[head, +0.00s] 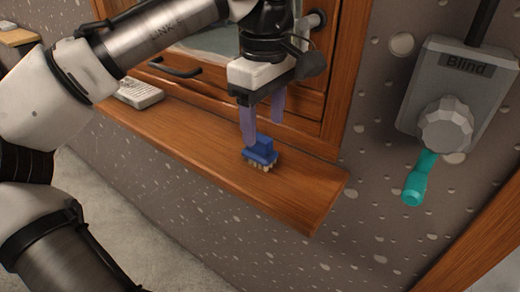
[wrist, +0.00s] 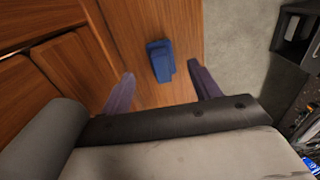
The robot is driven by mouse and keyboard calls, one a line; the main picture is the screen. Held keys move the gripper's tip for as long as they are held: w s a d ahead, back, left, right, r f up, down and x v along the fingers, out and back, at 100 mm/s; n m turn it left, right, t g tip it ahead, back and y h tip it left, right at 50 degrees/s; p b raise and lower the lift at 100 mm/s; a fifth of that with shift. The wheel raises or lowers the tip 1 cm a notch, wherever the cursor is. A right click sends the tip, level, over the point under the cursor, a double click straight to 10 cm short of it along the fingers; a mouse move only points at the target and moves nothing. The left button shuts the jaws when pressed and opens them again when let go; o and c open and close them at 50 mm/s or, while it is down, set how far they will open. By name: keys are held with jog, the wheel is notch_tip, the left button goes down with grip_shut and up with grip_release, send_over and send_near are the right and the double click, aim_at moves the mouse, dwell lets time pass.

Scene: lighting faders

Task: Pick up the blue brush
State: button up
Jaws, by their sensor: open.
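The blue brush (head: 261,153) lies on a wooden ledge (head: 190,140), bristles down, toward the ledge's right end. My gripper (head: 262,125) is above it with its purple fingers pointing down. In the head view the left fingertip overlaps the brush's near-left side; I cannot tell whether it touches. In the wrist view the brush (wrist: 160,61) is ahead of the gap between the open fingers (wrist: 163,88), roughly centred between them. Nothing is held.
A pale remote-like object (head: 140,93) lies at the ledge's left. Wooden drawers with dark handles (head: 175,68) stand behind the ledge. At right, a grey box labelled "Blind" (head: 460,95) hangs on the speckled wall, with a teal handle (head: 419,180) below. The ledge's right end is bare.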

aim_at(261, 139)
jog(key=shift+a+f+p, duration=0.15)
jog(key=shift+f+p, duration=0.4)
jog(key=shift+f, duration=2.6)
jog(key=c, duration=1.1)
jog(key=shift+r, duration=0.15)
jog(key=shift+s+a+r+b, duration=0.15)
jog(key=shift+r+b, duration=0.1)
jog(key=shift+b, duration=0.2)
notch_tip(261, 139, up, 6)
jog(key=shift+r+b, duration=0.1)
jog(key=shift+b, duration=0.25)
jog(key=s+a+b, duration=0.2)
jog(key=s+a, duration=0.9)
jog(key=s, duration=0.5)
jog(key=shift+a, duration=0.25)
